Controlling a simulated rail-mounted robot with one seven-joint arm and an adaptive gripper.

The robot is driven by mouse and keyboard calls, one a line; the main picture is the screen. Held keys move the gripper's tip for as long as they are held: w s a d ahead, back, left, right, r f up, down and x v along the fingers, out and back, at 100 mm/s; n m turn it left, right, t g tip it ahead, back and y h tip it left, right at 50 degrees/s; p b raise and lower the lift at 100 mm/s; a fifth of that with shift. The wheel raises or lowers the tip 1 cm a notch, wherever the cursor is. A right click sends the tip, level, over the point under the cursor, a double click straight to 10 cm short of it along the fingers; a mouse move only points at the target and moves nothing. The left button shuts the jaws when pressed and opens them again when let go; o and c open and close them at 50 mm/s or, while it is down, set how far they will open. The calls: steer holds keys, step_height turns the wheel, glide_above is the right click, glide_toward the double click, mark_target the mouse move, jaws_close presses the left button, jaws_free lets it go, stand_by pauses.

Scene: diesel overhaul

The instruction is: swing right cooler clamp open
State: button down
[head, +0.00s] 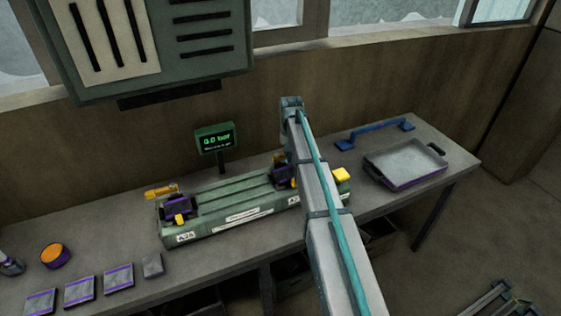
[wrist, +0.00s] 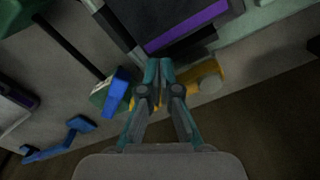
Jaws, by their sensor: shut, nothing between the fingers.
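The green cooler block (head: 228,212) lies on the bench. Its left clamp (head: 178,207) is dark purple with a yellow piece. Its right clamp (head: 283,173) is partly hidden behind my arm. A yellow part (head: 341,175) sticks out at the block's right end. In the wrist view, my gripper (wrist: 166,64) is shut and empty, its fingertips just below a dark part with a purple stripe (wrist: 186,28). A yellow part (wrist: 205,78) lies close to the right finger; I cannot tell whether they touch. In the head view the fingers are hidden behind my arm.
A small display (head: 216,138) reading 0.0 bar stands behind the block. A grey tray (head: 405,167) and a blue bar handle (head: 375,133) are on the right of the bench. Several small square plates (head: 79,291) and an orange-topped round pot (head: 55,255) are at left.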

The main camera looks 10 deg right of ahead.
steer(key=shift+s+a+r, duration=0.1)
steer(key=shift+s+a, duration=0.05)
steer(key=shift+s, duration=0.15)
step_height(320, 180, up, 8)
steer(key=p, duration=0.4)
stand_by(0.3)
